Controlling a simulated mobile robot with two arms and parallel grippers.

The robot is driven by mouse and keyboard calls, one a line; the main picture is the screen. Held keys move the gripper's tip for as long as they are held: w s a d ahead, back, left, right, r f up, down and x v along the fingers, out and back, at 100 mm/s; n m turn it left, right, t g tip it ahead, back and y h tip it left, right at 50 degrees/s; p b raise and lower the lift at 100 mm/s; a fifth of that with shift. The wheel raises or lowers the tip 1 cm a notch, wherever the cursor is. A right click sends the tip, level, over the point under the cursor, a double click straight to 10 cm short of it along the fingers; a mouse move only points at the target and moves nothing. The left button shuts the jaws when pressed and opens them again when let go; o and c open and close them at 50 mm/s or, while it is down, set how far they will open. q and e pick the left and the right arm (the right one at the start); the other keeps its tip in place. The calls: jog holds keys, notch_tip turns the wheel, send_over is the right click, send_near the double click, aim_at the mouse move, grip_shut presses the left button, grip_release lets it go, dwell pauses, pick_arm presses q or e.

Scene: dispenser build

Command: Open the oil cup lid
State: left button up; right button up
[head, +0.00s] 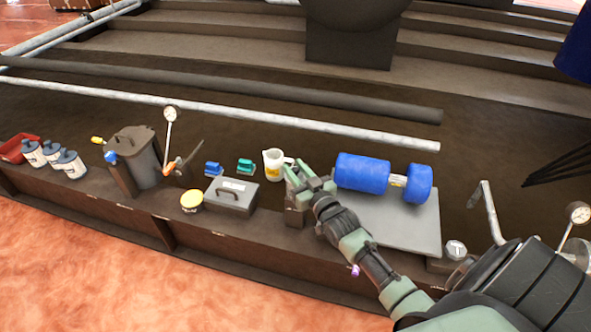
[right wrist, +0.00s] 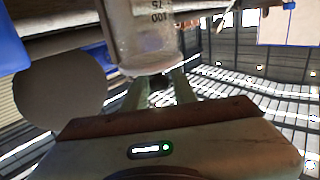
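My right gripper (head: 306,177) is over a small dark brown stand (head: 297,214) at the bench's front edge. In the right wrist view its two green fingers (right wrist: 160,88) are spread, with a dark gap between them. A white jug (head: 272,163) stands just left of the gripper in the head view. A translucent vessel with printed marks (right wrist: 142,38) fills the upper middle of the right wrist view, beyond the fingers. I cannot pick out the oil cup or its lid for sure; the gripper may hide it. My left gripper is out of view.
A blue motor-like cylinder (head: 362,174) lies on a grey plate (head: 398,225) to the right. A grey box with a handle (head: 231,196), a yellow-lidded tin (head: 191,201) and a dark lidded can (head: 138,157) stand to the left. Pale pipes (head: 200,105) run behind.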

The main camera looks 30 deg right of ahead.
grip_shut()
dwell(1.2)
